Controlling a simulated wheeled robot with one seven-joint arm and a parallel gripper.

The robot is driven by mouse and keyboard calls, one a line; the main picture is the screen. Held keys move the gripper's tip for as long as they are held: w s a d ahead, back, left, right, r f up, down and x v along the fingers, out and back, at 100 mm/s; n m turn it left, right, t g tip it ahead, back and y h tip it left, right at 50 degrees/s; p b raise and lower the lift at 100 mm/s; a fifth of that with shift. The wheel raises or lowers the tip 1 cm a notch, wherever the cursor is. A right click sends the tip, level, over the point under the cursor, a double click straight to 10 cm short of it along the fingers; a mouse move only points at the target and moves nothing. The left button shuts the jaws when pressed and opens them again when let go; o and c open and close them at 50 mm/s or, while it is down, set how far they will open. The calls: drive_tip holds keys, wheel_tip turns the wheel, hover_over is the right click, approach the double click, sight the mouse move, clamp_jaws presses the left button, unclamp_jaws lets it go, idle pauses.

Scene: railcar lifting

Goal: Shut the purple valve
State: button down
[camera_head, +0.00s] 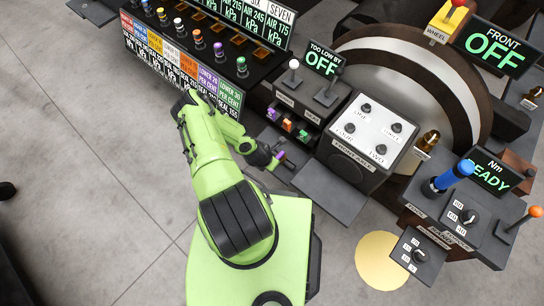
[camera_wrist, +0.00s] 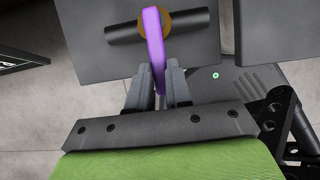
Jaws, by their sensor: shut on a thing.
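The purple valve (camera_wrist: 153,40) has a flat purple lever on a brass-coloured hub, set on a short dark pipe (camera_wrist: 185,22) on a grey plate. In the wrist view the lever lies crosswise to the pipe. My gripper (camera_wrist: 160,88) is shut on the lever's near end, with one finger on each side of it. In the head view, a bit of the purple lever (camera_head: 281,156) shows at the tip of my gripper (camera_head: 275,161). The rest of the valve is hard to make out there.
A bay with small coloured items (camera_head: 288,125) is just above my gripper. The front axle box (camera_head: 366,137) stands to the right, and a panel of coloured knobs and labels (camera_head: 195,60) at the upper left. Open floor (camera_head: 90,170) lies left of my arm.

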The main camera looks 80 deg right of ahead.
idle(0.4)
drive_tip(key=c, duration=1)
unclamp_jaws()
drive_tip(key=shift+c, duration=0.2)
drive_tip(key=p+v, duration=0.5)
drive_tip(key=v, duration=1)
drive_tip(key=shift+a+r, duration=0.3)
drive_tip(key=shift+r, duration=0.05)
